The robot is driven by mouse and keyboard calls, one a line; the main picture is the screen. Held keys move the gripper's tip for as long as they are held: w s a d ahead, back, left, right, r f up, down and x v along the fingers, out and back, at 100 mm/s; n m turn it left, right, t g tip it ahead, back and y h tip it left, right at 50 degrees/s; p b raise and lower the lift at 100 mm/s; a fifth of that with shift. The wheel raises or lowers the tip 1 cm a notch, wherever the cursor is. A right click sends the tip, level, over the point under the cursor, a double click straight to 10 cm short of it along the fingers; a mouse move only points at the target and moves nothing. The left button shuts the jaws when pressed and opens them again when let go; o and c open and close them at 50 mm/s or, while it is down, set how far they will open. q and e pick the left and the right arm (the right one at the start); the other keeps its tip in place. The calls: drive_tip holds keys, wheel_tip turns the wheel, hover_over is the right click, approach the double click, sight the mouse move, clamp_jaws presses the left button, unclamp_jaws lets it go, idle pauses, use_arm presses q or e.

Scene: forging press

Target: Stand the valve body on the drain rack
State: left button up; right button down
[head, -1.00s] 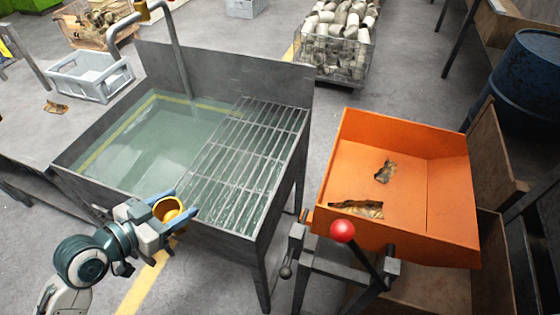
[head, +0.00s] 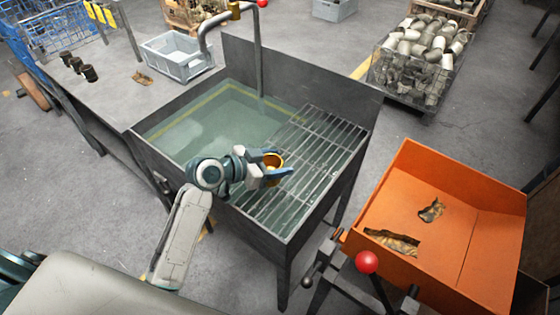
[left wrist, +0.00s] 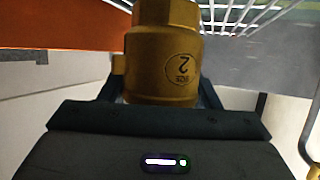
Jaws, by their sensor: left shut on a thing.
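The brass valve body (head: 272,162) is held between the blue fingers of my left gripper (head: 279,172), which is shut on it. In the left wrist view the valve body (left wrist: 162,62) fills the top middle, with a marking like a 2 on its side. The drain rack (head: 318,150) is a grid of metal bars over the right part of the water tank. In the head view the gripper and valve body show over the rack's left edge; their height above it is hard to tell. My right gripper is not in view.
The tank (head: 262,240) has raised metal walls and a tall back panel. A bent pipe (head: 258,60) rises behind the water. An orange tray (head: 480,215) stands at the right, with a red-knobbed lever (head: 366,262) before it. A grey crate (head: 178,62) sits on the left table.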

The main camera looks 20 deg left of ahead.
sight(278, 165)
use_arm(q)
drive_tip(key=shift+w+d, duration=0.25)
drive_tip(key=shift+w, duration=0.7)
wheel_tip(278, 165, down, 3)
drive_tip(key=shift+r+p, duration=0.15)
drive_tip(key=shift+p, duration=0.65)
drive_tip(key=shift+f, duration=0.45)
drive_tip(key=shift+f, duration=0.2)
drive_tip(key=o, duration=1.3)
drive_tip(key=shift+c, duration=0.2)
